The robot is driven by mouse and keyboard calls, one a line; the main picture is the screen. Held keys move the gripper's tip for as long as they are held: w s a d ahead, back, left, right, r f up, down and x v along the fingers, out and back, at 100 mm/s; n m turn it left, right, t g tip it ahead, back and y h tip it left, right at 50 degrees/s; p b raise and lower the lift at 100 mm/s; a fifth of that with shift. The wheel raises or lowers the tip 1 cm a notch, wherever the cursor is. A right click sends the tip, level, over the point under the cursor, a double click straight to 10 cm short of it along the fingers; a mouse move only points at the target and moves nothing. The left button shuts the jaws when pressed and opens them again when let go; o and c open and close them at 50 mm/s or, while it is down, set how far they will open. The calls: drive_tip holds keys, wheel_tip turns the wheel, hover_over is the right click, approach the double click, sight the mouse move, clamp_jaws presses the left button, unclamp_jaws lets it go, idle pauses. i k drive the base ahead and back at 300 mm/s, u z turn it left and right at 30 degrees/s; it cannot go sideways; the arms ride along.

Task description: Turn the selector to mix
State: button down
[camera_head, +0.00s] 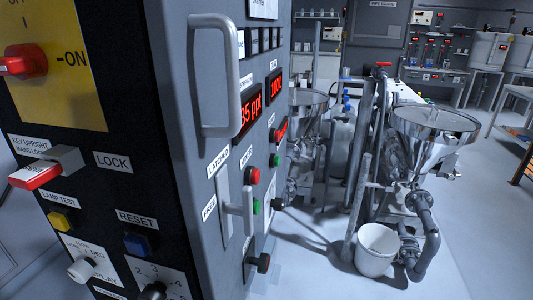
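No knob with a readable "mix" label shows, so I cannot tell which one is the selector. On the front of the grey cabinet (180,60), a white knob (83,268) sits on a white plate with partly readable words. A black knob (152,291) sits beside it on a plate numbered 2, 3, 4, cut by the bottom edge. On the cabinet's right side, a black knob (263,262) sits low down and another black knob (278,204) stands out farther back; their labels are unclear. My gripper is not in view.
A large grey handle (236,75) and a latch handle (248,210) project from the cabinet's side. A red switch (22,62) and red-tipped key handle (35,176) project in front. Steel hoppers (435,125) and a white bucket (377,250) stand right; floor (480,240) beyond is clear.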

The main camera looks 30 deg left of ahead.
sight(278, 204)
drive_tip(key=k, duration=0.45)
drive_tip(key=u, duration=0.85)
drive_tip(key=i, duration=0.7)
drive_tip(key=z, duration=0.85)
